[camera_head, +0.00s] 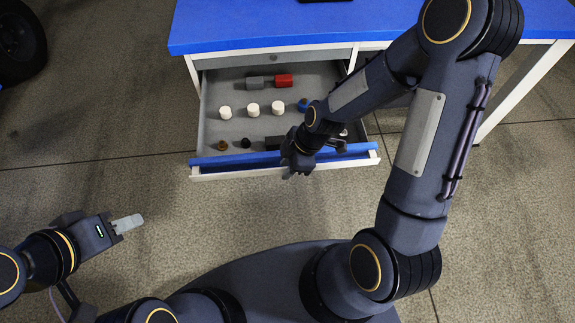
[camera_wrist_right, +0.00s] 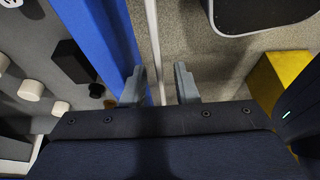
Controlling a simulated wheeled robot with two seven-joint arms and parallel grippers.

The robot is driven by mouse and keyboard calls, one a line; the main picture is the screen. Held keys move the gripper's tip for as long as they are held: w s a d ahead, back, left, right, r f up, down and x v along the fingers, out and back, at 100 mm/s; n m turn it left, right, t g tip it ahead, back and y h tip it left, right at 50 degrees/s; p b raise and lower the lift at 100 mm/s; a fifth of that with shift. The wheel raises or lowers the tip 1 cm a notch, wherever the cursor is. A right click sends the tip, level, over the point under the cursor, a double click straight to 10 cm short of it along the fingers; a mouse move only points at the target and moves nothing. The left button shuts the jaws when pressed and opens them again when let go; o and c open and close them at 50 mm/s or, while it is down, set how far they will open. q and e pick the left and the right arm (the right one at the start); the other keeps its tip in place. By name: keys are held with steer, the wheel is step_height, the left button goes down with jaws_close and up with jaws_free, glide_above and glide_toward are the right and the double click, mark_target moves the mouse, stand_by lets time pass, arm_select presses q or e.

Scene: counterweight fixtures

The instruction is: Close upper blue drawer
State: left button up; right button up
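The blue-fronted drawer (camera_head: 230,162) under the blue tabletop is pulled far out, with its grey inside and contents showing. Its blue front also shows in the right wrist view (camera_wrist_right: 110,35).
The drawer holds white cylinders (camera_head: 253,110), a red and grey piece (camera_head: 284,80) and several dark parts. The blue tabletop (camera_head: 270,22) overhangs the drawer. A white table leg (camera_head: 515,90) stands at right. Floor (camera_head: 130,180) in front is clear. A yellow block (camera_wrist_right: 280,80) shows in the wrist view.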

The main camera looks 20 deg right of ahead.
steer(key=shift+c, duration=0.2)
jaws_close()
